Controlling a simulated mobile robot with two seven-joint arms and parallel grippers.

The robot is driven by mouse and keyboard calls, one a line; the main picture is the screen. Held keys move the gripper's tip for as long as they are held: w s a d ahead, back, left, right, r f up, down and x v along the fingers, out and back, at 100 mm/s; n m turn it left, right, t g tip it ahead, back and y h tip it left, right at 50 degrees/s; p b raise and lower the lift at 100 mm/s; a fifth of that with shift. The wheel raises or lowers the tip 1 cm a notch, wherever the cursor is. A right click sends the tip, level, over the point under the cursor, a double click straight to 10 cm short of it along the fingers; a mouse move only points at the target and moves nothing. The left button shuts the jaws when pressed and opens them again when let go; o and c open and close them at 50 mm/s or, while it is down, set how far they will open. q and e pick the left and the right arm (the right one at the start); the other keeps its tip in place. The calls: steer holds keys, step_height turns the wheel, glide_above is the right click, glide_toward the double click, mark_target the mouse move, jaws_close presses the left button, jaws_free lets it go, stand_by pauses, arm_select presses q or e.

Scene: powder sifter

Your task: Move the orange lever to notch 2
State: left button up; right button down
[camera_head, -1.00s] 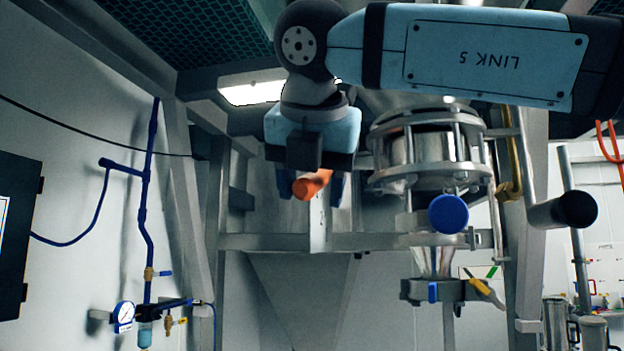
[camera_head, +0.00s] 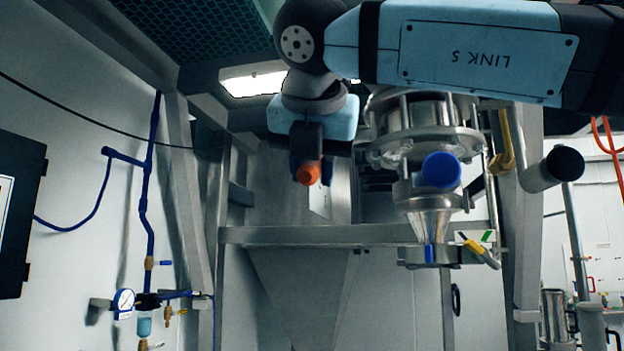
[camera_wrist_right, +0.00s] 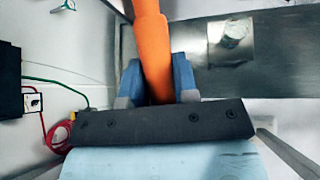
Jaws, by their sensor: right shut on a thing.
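The orange lever (camera_head: 309,174) shows end-on in the head view, below my right wrist and in front of the grey steel hopper. In the right wrist view the orange lever (camera_wrist_right: 152,55) runs down between the two blue fingers. My right gripper (camera_head: 307,168) is shut on the lever; it also shows in the right wrist view (camera_wrist_right: 158,80). The notches and their numbers cannot be made out. The lever's far end is hidden in the head view. My left gripper is not in view.
The metal sifter (camera_head: 424,135) with a blue knob (camera_head: 441,170) stands right of the lever. A steel crossbar (camera_head: 290,236) runs below. Blue piping (camera_head: 146,180) and a gauge (camera_head: 123,301) are on the left wall. A yellow-handled clamp (camera_head: 481,252) sits below the sifter.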

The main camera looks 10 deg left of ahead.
steer(key=shift+w+f+t+b, duration=0.15)
steer(key=shift+w+f+b, duration=0.05)
steer(key=shift+f+b, duration=0.3)
steer(key=shift+w+f+t+b, duration=0.15)
steer(key=shift+w+f+b, duration=0.05)
steer(key=shift+f+b, duration=0.25)
steer(key=shift+w, duration=0.15)
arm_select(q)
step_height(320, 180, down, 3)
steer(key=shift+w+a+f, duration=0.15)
arm_select(e)
steer(key=shift+r, duration=0.1)
steer(key=c, duration=0.9)
jaws_free()
steer(key=shift+w, duration=0.1)
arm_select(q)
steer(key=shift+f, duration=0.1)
arm_select(e)
steer(key=shift+s+d+r+b, duration=0.1)
steer(key=shift+s+r+b, duration=0.15)
steer(key=shift+s, duration=0.25)
arm_select(q)
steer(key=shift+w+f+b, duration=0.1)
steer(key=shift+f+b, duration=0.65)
steer(key=shift+b, duration=0.25)
arm_select(e)
steer(key=v, duration=1.2)
steer(key=shift+s, duration=0.45)
